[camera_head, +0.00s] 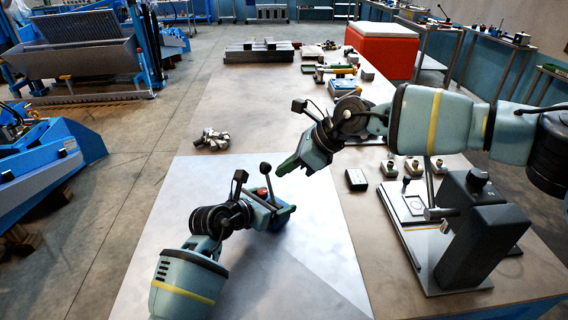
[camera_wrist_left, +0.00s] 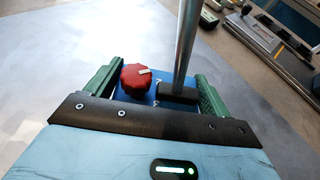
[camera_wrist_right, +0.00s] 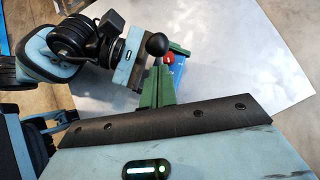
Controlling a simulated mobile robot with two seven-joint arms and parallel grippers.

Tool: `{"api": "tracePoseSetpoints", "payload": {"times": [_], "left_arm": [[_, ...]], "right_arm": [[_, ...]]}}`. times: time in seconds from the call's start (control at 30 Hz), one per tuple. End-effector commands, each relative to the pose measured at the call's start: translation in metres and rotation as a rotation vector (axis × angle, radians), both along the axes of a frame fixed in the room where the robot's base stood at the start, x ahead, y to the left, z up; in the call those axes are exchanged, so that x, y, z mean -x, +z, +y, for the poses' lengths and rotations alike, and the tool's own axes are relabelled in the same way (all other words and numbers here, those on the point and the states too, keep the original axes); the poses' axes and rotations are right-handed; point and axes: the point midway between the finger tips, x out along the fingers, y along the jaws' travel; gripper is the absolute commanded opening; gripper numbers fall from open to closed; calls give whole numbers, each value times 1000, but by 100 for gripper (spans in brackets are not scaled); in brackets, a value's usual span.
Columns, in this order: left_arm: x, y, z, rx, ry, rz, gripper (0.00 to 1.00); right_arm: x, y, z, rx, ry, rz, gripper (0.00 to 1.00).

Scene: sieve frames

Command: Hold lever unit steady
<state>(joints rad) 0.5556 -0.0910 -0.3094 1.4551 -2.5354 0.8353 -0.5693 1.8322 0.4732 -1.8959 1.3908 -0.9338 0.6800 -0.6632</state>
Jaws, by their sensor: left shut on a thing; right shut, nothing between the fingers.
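The lever unit (camera_head: 284,217) is a blue box with a red knob (camera_wrist_left: 135,79) and an upright metal lever (camera_wrist_left: 186,40) topped by a black ball (camera_head: 265,168). It rests on the pale sheet (camera_head: 300,268). My left gripper (camera_head: 272,206) is shut on the lever unit, with its green fingers on either side of the box in the left wrist view.
A pile of metal pieces (camera_head: 212,140) lies behind the sheet. The sheet's left part is clear.

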Motion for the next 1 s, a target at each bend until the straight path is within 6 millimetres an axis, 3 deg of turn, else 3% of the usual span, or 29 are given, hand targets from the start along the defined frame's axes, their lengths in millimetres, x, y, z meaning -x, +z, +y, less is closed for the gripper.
{"api": "tracePoseSetpoints", "payload": {"times": [0.53,1.0], "left_arm": [[0,0,0,1,-1,0,27],[0,0,0,0,-1,0,27]], "right_arm": [[4,1,-6,-2,-1,-1,0],[14,60,-52,-1,-1,-2,0]]}}
